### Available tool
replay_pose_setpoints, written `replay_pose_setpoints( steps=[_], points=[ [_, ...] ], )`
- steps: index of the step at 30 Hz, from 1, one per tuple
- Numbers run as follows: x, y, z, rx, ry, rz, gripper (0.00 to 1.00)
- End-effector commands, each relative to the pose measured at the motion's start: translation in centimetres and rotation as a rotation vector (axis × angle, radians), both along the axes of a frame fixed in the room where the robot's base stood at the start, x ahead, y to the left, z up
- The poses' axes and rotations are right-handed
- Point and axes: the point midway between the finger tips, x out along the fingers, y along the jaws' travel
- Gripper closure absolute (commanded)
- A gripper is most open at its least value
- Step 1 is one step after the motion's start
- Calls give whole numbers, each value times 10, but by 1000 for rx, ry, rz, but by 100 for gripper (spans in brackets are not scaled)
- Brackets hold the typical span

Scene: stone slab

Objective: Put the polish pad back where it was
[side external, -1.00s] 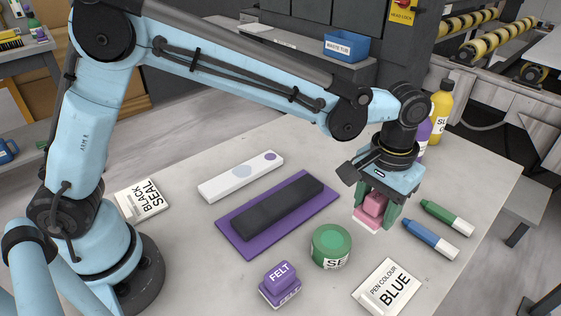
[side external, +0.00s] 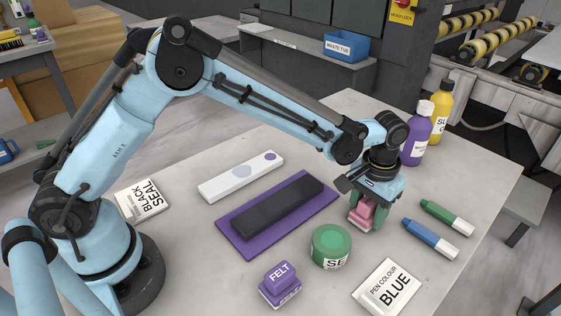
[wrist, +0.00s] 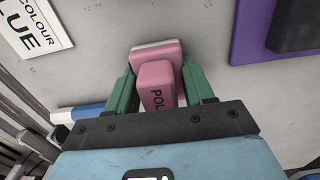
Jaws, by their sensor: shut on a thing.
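The polish pad is a pink block with a pale underside and a pink grip on top. It shows in the side external view (side external: 361,214) and in the wrist view (wrist: 156,82), where the letters "POL" can be read. My gripper (side external: 367,213) has its green fingers on both sides of the pad's grip. In the wrist view my gripper (wrist: 160,88) is shut on it. The pad is at or very close to the slab, right of the purple mat; I cannot tell whether it touches.
A purple mat (side external: 232,236) bears a dark bar (side external: 280,205). Around the pad are a green tin (side external: 330,246), blue pen (side external: 430,239), green pen (side external: 447,217), BLUE card (side external: 388,288) and purple FELT block (side external: 280,284). Bottles (side external: 417,135) stand at the back right.

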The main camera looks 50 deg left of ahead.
Motion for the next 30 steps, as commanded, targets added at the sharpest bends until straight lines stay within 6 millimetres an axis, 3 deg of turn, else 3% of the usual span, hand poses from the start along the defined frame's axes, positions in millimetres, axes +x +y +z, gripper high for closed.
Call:
replay_pose_setpoints(
  steps=[5, 6, 11, 22, 26, 30],
  points=[
    [0, 0, -2, 0, 0, 0, 92],
    [0, 0, -3, 0, 0, 0, 46],
    [0, 0, -3, 0, 0, 0, 22],
    [0, 0, 3, 0, 0, 0, 22],
    [0, 0, 19, 0, 0, 0, 22],
    [0, 0, 48, 0, 1, 0, 22]
  ],
)
